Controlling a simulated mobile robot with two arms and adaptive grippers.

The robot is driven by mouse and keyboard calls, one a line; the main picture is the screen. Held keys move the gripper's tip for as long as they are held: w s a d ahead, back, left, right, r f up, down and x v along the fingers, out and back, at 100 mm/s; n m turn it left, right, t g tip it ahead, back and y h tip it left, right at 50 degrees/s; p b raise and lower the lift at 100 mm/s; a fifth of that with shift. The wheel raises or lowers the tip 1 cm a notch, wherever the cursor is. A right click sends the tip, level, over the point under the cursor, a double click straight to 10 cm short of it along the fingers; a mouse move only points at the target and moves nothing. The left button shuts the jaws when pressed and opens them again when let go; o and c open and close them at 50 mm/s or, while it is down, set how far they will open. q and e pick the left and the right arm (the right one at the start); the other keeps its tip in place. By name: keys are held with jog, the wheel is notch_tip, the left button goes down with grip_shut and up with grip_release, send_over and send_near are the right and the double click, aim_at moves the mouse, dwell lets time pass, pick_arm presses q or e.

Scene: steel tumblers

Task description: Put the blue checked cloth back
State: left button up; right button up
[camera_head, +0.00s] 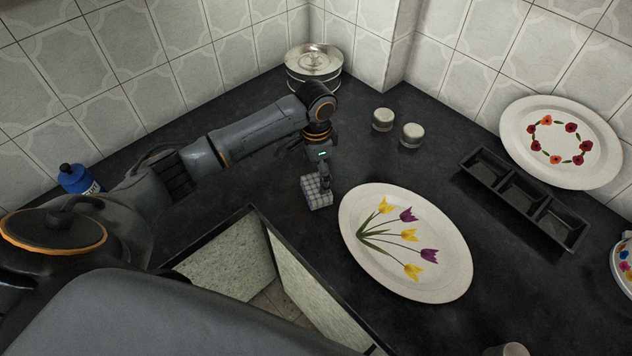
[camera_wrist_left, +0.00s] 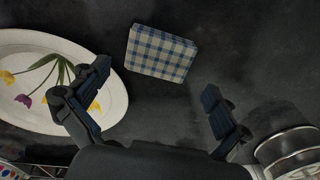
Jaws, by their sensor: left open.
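The blue checked cloth (camera_head: 316,192) is a small folded block on the dark counter (camera_head: 420,150), just left of the tulip plate. In the left wrist view the blue and white checked cloth (camera_wrist_left: 161,53) lies a little beyond the fingertips, roughly centred between them. My left gripper (camera_head: 323,172) is at the cloth, pointing down; in the wrist view its two fingers (camera_wrist_left: 153,98) are spread wide with nothing between them. In the head view the gripper hides part of the cloth's far side. My right gripper does not show.
The oval tulip plate (camera_head: 405,281) lies close right of the cloth. A steel tin (camera_head: 313,72) stands behind, two small jars (camera_head: 411,136) to the right. A black three-part tray (camera_head: 522,197) and a flowered plate (camera_head: 525,120) are far right. The counter's edge is in front.

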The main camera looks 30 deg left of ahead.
aim_at(316, 186)
pick_arm(q)
notch_tip(316, 186, up, 7)
dwell(0.3)
jog(key=shift+f, duration=0.15)
